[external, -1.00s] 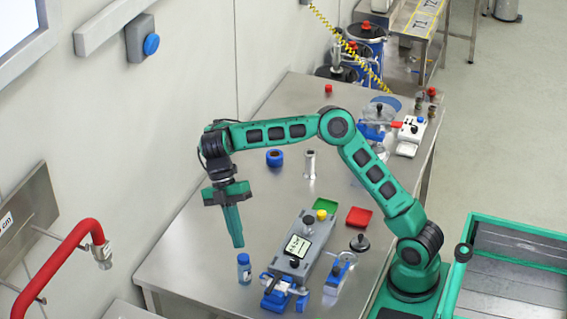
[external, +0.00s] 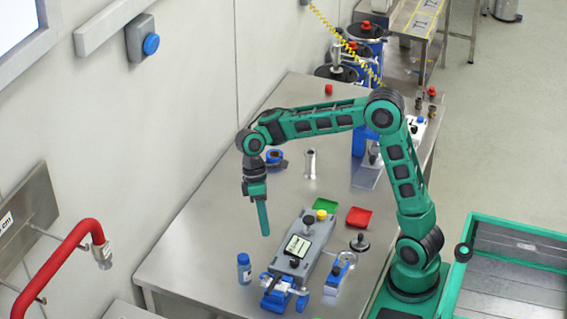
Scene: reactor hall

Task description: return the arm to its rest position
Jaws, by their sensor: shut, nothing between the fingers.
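My arm, green with black joints, rises from its base at the right of the steel bench and reaches left over it. My gripper (external: 264,232) points down with its fingers together and nothing between them. It hangs above the bench, to the left of the grey device (external: 301,246) with a small screen and several knobs.
A green tray (external: 326,204), a red tray (external: 359,217) and a metal cylinder (external: 310,164) stand on the steel bench (external: 200,236). A blue ring (external: 274,155) is partly behind my arm. A red pipe (external: 62,240) stands out from the left wall.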

